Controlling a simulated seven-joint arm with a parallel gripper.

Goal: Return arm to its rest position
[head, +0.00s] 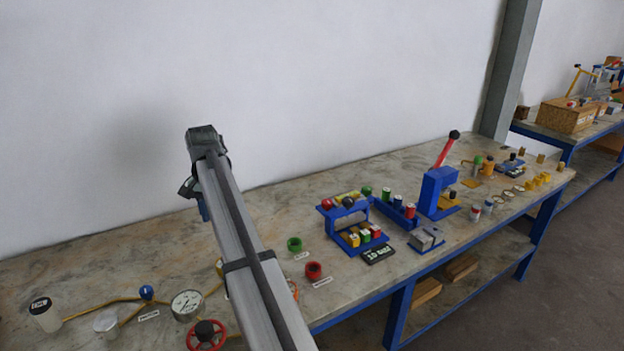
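My arm (240,250) rises from the bottom of the head view, its grey link reaching up over the bench to a dark joint near the wall. A dark piece and a small blue piece, which look like part of my gripper (202,208), show just left of the link, below that joint. The rest is hidden behind the link. I cannot see the fingertips or whether they hold anything. That end appears to be above the bench.
A white wall stands behind. The bench's back left is clear.

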